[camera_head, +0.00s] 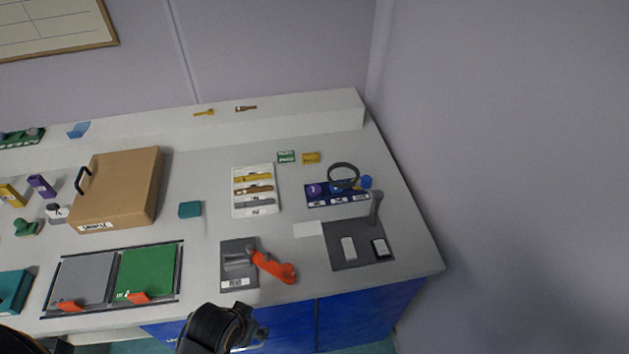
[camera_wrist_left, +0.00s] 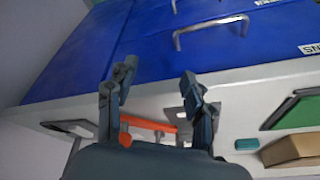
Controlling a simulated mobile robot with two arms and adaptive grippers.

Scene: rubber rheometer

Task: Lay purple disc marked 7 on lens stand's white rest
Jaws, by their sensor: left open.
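The purple disc (camera_head: 314,189) lies at the left of a dark blue tray (camera_head: 322,203); its mark is too small to read. The lens stand has a dark ring lens (camera_head: 343,167) and a grey arm (camera_head: 376,207), above a dark grey base (camera_head: 342,263). A white pad (camera_head: 348,247) and a dark-framed white pad (camera_head: 380,247) are on the base; I cannot tell which is the rest. My left gripper (camera_head: 258,332) is at the table's front edge, well apart from the disc. In the left wrist view its fingers (camera_wrist_left: 158,78) are spread and empty. My right gripper is not visible.
An orange-handled tool (camera_head: 273,267) on a grey plate lies between my left gripper and the tray. A white holder (camera_head: 240,207) with several strips stands left of the tray. A blue ball (camera_head: 366,181) is beside the ring. A white card (camera_head: 307,229) lies before the tray.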

